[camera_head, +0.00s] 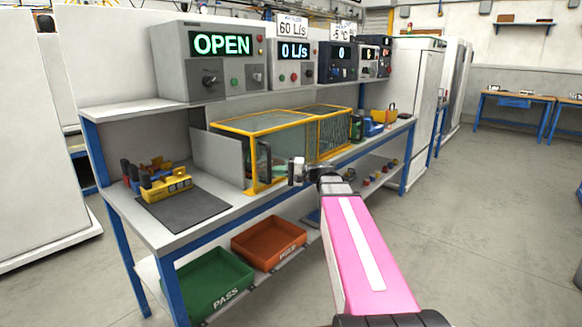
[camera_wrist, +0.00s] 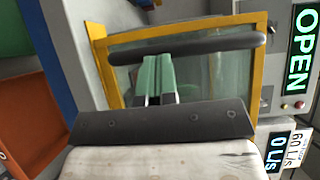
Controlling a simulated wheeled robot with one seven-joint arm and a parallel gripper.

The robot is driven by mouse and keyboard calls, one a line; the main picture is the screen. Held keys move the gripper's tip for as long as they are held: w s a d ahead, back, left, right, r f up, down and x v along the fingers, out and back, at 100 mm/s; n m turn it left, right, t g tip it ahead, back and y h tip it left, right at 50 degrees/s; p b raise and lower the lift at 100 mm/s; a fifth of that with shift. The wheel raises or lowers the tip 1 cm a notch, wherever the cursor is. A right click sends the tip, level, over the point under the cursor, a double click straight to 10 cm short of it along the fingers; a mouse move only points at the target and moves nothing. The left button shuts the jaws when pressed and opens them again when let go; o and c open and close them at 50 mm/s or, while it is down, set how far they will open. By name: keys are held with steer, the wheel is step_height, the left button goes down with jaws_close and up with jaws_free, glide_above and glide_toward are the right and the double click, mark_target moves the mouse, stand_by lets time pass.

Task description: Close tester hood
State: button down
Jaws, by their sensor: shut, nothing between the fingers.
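The tester hood (camera_head: 262,122) is a yellow-framed box with clear panels on the workbench. A dark upright handle (camera_head: 264,162) is on its left front face. In the wrist view the hood's yellow frame (camera_wrist: 101,62) and dark handle (camera_wrist: 215,44) fill the upper middle, turned sideways. My gripper (camera_head: 296,170) is in front of the hood, right of the handle in the head view. Its fingers (camera_wrist: 157,60) are shut and empty, pointing at the hood face close to the handle. I cannot tell whether they touch it. A display (camera_head: 222,44) above reads OPEN.
A grey panel (camera_head: 217,157) stands left of the hood. A dark mat (camera_head: 185,211) with yellow parts (camera_head: 166,186) lies further left. A green PASS bin (camera_head: 215,284) and an orange bin (camera_head: 268,242) sit on the lower shelf. The floor at right is clear.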

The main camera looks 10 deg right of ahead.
steer(key=shift+s+a, duration=0.8)
steer(key=shift+a, duration=0.3)
